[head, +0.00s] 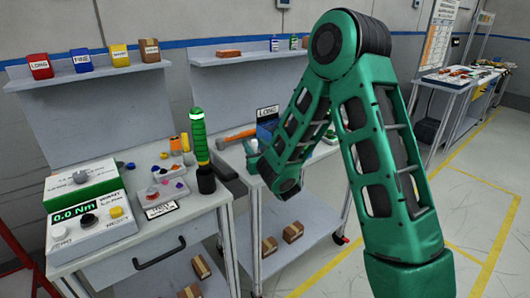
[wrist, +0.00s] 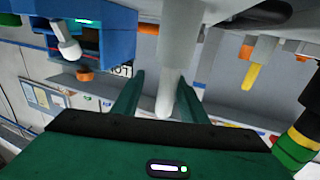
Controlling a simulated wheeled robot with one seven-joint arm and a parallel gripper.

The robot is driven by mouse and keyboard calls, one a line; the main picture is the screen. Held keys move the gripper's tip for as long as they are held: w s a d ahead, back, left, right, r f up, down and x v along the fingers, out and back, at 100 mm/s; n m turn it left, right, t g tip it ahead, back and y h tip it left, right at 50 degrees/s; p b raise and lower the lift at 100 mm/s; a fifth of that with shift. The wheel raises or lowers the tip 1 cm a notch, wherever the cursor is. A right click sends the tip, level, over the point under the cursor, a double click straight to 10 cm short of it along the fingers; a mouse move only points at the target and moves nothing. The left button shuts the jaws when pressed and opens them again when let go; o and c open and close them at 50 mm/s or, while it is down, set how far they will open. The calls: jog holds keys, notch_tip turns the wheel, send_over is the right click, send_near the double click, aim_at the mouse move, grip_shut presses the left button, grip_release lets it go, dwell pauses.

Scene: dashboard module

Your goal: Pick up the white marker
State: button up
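The white marker (wrist: 179,45) is a pale, round-ended rod in the wrist view. It runs down from the top middle, and its lower end lies between the two green fingers of my gripper (wrist: 159,78). The fingers are apart. A gap shows between the left finger and the marker; the right finger is close beside it, and I cannot tell whether it touches. In the head view, my gripper (head: 258,163) is small and partly hidden, over the table near the blue holder. I cannot make out the marker clearly there.
A blue holder (wrist: 90,35) with a white-tipped item is left of the marker. Orange and yellow pieces (wrist: 250,75) hang on the right. The left table (head: 165,232) carries a torque unit (head: 88,218).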

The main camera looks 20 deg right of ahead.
jog(key=shift+w+a, duration=0.4)
jog(key=shift+w, duration=0.25)
jog(key=shift+w+a, duration=0.2)
jog(key=shift+a, duration=0.1)
jog(key=shift+d, duration=0.15)
jog(key=shift+d, duration=0.1)
jog(key=c, duration=0.3)
jog(key=shift+d, duration=0.1)
grip_shut()
